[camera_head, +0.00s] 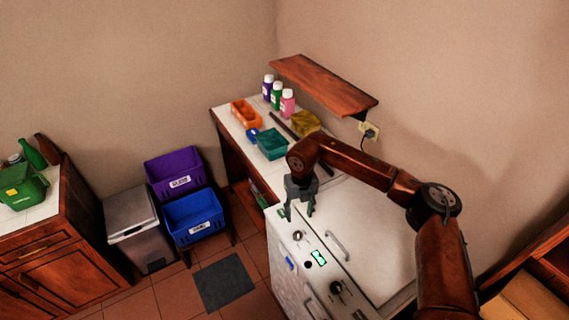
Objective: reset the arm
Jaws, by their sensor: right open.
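My right arm comes in from the lower right. It is bent at the elbow over the white appliance (375,245). My right gripper (300,212) points down above the appliance's front left corner. Its fingers are apart and nothing shows between them. I cannot tell whether the fingertips touch the surface. My left gripper does not show.
A white counter (222,118) at the back holds an orange tray (246,114), a teal bin (271,144) and several bottles. A wooden shelf (320,85) juts from the wall above. Purple (174,170) and blue (194,218) bins stand left. Tiled floor lies between.

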